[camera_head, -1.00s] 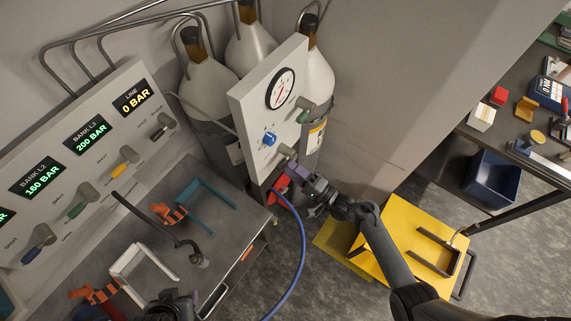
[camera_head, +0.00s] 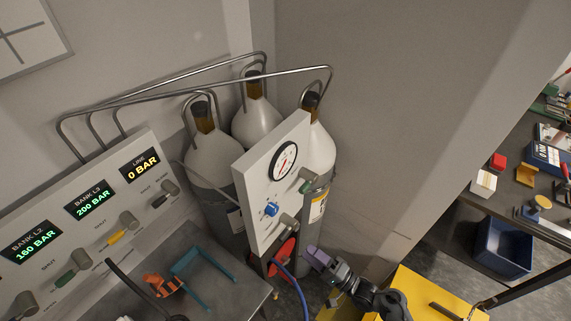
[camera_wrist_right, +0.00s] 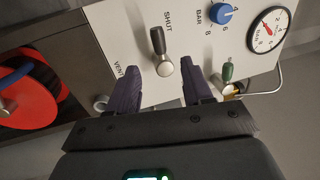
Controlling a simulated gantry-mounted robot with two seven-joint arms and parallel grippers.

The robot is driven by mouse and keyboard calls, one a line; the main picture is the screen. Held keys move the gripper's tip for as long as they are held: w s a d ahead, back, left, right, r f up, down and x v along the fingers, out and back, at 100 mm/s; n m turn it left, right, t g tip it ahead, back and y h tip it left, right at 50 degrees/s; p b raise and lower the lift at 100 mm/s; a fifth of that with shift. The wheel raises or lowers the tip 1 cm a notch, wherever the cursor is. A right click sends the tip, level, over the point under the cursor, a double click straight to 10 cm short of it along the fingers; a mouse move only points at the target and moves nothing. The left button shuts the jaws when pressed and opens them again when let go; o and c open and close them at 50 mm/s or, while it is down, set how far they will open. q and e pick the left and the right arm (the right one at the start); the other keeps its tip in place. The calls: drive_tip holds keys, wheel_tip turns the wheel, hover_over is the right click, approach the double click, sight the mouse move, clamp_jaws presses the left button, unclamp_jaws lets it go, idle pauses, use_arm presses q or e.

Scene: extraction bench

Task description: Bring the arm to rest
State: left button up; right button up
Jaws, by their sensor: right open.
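My right gripper (camera_head: 314,256) is open and empty in the head view, just right of and below the grey gauge panel (camera_head: 250,205). In the right wrist view its two purple fingers (camera_wrist_right: 161,90) are apart. Between and beyond them is the grey-handled SHUT/VENT lever (camera_wrist_right: 158,42), with a visible gap to the fingers. The lever (camera_head: 289,224) also shows at the panel's lower right in the head view. My right arm comes in from the bottom edge. My left gripper is not visible.
A red hose reel (camera_head: 283,258) with a blue hose is below the panel, close to my right gripper. Gas cylinders (camera_head: 208,155) stand behind the panel. A yellow platform (camera_head: 420,292) is at the lower right.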

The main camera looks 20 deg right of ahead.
drive_tip(key=s+a+r+n+g+h+p, duration=0.35)
drive_tip(key=s+a+r+n+p, duration=0.2)
drive_tip(key=s, duration=0.45)
drive_tip(key=s+d+r+n+g+h+p, duration=0.1)
drive_tip(key=s+d+r+n+g+h, duration=0.6)
drive_tip(key=s, duration=0.4)
drive_tip(key=shift+r+n+g+h, duration=0.35)
drive_tip(key=shift+g+h, duration=0.1)
drive_tip(key=shift+g, duration=0.8)
drive_tip(key=shift+d, duration=0.1)
